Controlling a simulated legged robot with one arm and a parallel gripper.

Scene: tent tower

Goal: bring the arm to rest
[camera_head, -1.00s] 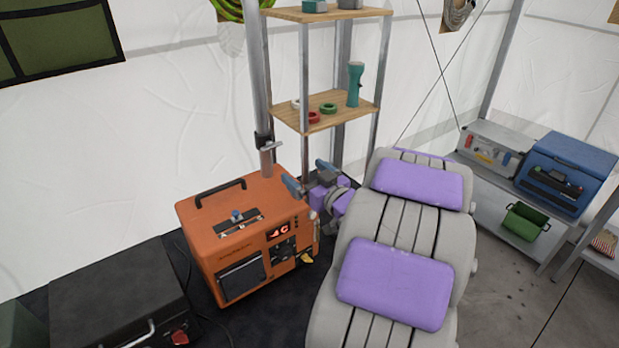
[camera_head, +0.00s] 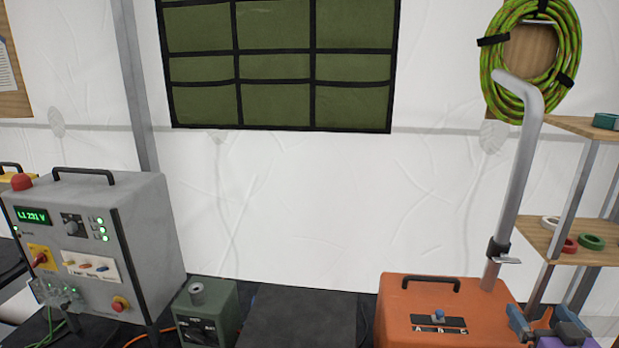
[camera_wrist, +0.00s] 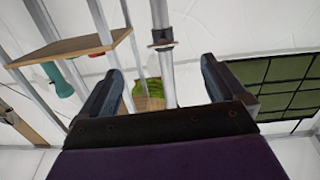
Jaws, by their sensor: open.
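My gripper (camera_head: 546,322) shows at the lower right corner of the head view, its two blue fingers apart and a purple body below. It appears beside the right side of the orange box (camera_head: 437,305) in the picture. In the wrist view my gripper (camera_wrist: 160,78) is open with nothing between its fingers. The rest of my arm is outside the head view.
A coiled green hose (camera_head: 500,70) and a green pocket panel (camera_head: 275,65) hang on the white wall. A grey control box (camera_head: 140,235) and a green box (camera_head: 222,305) stand left.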

